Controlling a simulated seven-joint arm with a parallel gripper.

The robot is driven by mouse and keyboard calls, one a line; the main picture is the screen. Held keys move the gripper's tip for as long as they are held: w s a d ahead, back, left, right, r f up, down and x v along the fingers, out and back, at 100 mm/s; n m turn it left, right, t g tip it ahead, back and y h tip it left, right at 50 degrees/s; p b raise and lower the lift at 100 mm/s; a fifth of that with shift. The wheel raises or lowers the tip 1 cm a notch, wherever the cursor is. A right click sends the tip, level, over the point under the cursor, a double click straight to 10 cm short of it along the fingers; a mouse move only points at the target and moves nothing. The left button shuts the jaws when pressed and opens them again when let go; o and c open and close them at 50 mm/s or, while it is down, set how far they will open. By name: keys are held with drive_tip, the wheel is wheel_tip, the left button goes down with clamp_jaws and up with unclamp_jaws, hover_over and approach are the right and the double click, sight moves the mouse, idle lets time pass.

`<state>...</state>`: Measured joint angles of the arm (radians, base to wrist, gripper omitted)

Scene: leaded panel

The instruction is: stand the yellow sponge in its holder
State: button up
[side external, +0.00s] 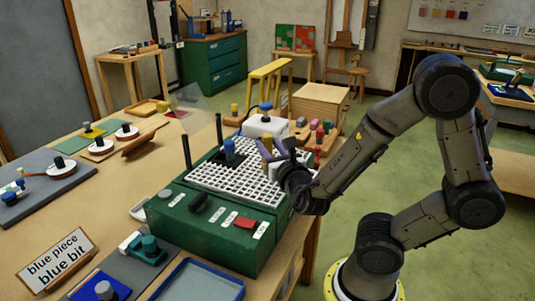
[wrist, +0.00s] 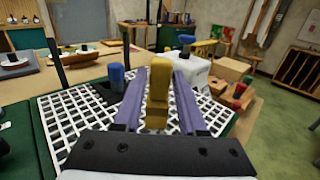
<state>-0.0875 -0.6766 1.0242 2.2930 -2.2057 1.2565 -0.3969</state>
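The yellow sponge (wrist: 159,82) is an upright block between the two purple fingers of my gripper (wrist: 158,100) in the wrist view. The fingers lie against its sides, and it appears held above the white grid. In the side view, my gripper (side external: 268,152) is over the right part of the grid, with a small yellow part (side external: 266,144) showing between the fingers. A dark block (side external: 231,161) stands on the grid beside a blue cylinder (side external: 229,146). They also show left of the sponge in the wrist view. I cannot tell for certain which part is the sponge's holder.
The white grid (side external: 205,178) tops a green machine (side external: 188,232) with knobs and a red switch. Thin black posts (side external: 186,152) rise at its left and back. A white unit with a blue cap (side external: 265,108) stands behind. Small coloured pieces stand right of it.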

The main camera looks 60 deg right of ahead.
clamp_jaws()
wheel_tip(320, 180, up, 29)
drive_tip(key=shift+w+d+f+n+t+y, duration=0.6)
drive_tip(key=shift+w+n+t+y, duration=2)
drive_tip(key=shift+w+n+y, duration=2.95)
drive_tip(key=w+f+m+y, duration=0.1)
drive_tip(key=w+f+m, duration=0.1)
drive_tip(key=f, duration=1.9)
drive_tip(key=shift+w+y, duration=0.35)
drive_tip(key=shift+w, duration=0.25)
